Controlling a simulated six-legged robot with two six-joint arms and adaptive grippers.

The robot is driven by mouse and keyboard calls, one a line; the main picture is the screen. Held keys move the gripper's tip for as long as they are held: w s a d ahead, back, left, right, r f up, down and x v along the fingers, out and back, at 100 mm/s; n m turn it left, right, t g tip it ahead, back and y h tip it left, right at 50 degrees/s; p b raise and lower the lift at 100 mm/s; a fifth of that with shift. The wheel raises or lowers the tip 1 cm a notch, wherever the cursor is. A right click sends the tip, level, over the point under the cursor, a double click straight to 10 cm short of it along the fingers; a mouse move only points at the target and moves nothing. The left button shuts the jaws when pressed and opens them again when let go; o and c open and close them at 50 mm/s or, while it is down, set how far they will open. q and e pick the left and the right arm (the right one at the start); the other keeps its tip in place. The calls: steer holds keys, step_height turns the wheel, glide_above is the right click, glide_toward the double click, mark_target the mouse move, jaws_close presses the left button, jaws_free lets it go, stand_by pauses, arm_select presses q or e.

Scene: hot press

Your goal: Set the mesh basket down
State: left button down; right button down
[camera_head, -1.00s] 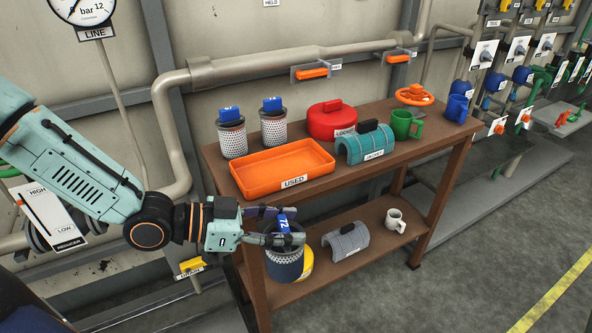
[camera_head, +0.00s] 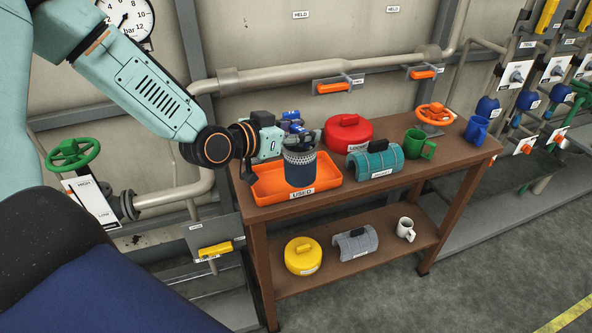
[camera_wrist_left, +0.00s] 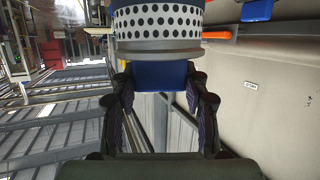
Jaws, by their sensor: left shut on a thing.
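My left gripper (camera_head: 296,136) is shut on the blue tab of a mesh basket (camera_head: 300,166). The basket has a pale perforated band and a dark lower part, and is roughly upright over the orange tray (camera_head: 263,193) labelled USED. I cannot tell whether its bottom touches the tray floor. In the left wrist view, the basket (camera_wrist_left: 158,22) is at the top and its blue tab (camera_wrist_left: 160,74) sits between the fingers of the left gripper (camera_wrist_left: 160,88). Another blue tab (camera_head: 290,115) shows behind the gripper; what is below it is mostly hidden. My right gripper is not in view.
The lower shelf holds a yellow container (camera_head: 303,256), grey jacket (camera_head: 356,243) and white mug (camera_head: 405,229).

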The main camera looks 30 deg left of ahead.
arm_select(q)
steer(key=w+a+r+n+y, duration=0.2)
steer(key=a+n+y, duration=0.25)
steer(key=a, duration=0.35)
step_height(320, 180, down, 10)
steer(key=b, duration=0.1)
steer(key=shift+w+t+y+b, duration=0.2)
steer(key=shift+t+y+b, duration=0.15)
steer(key=shift+y, duration=0.1)
steer(key=shift+a+m, duration=0.15)
steer(key=shift+m, duration=0.1)
